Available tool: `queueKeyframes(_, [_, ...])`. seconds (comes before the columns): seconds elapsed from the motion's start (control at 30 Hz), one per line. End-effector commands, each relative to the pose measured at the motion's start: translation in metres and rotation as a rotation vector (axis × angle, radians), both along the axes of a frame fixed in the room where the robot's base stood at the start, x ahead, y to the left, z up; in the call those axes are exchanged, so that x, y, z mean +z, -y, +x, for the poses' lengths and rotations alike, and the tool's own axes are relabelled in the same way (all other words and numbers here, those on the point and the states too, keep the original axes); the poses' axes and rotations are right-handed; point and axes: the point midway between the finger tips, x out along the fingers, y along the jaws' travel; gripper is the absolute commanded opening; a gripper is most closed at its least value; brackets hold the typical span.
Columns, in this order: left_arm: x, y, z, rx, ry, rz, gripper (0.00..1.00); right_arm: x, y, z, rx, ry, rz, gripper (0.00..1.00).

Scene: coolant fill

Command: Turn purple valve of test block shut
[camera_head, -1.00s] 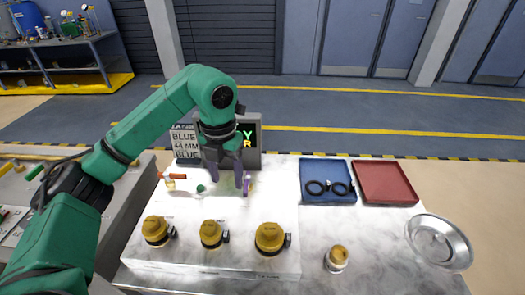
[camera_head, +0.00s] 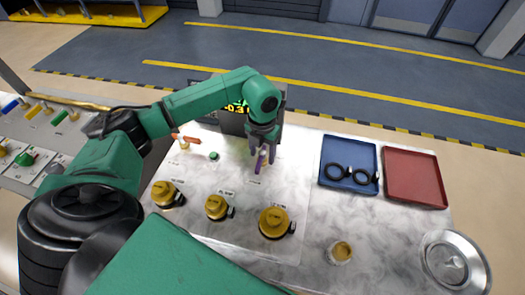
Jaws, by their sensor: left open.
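The purple valve (camera_head: 260,164) stands on the white top of the test block (camera_head: 235,190), in front of a dark display. Its handle shows as a thin purple bar running roughly front to back. My left gripper (camera_head: 261,150) is open, just above and behind the valve, fingers pointing down around its upper end. Whether the fingers touch it I cannot tell. An orange-handled valve (camera_head: 186,139) and a green knob (camera_head: 214,156) are to the left on the block. My right gripper is not in view.
Several yellow-brass caps, one of them a large cap (camera_head: 274,222), line the block's front. A blue tray (camera_head: 348,183) with black rings and a red tray (camera_head: 415,177) lie to the right. A metal dish (camera_head: 454,262) is at the right front.

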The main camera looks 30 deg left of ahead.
Motion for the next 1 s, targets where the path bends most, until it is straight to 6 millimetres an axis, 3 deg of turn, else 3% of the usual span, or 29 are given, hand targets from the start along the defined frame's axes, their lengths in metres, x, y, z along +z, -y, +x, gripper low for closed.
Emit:
queueKeyframes(0.13, [-0.0118, -0.0001, -0.0002, -0.001, 0.000, 0.001, 0.61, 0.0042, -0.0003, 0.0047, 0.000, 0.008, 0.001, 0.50])
queueKeyframes(0.33, [-0.0134, -0.0002, 0.0000, -0.001, 0.001, 0.001, 0.61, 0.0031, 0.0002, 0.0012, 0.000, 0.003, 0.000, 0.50])
queueKeyframes(0.37, [-0.0133, -0.0002, 0.0000, -0.001, 0.001, 0.001, 0.58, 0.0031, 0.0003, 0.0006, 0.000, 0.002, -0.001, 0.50])
queueKeyframes(0.5, [-0.0131, -0.0002, 0.0000, -0.001, 0.001, 0.001, 0.04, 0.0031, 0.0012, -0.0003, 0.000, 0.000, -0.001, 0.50])
queueKeyframes(0.53, [-0.0130, -0.0002, 0.0000, -0.001, 0.001, 0.001, 0.00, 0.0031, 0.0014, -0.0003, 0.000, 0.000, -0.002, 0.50])
queueKeyframes(1.0, [-0.0137, -0.0001, 0.0002, 0.072, 0.002, 0.001, 0.00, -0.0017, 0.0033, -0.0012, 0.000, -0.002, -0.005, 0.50])
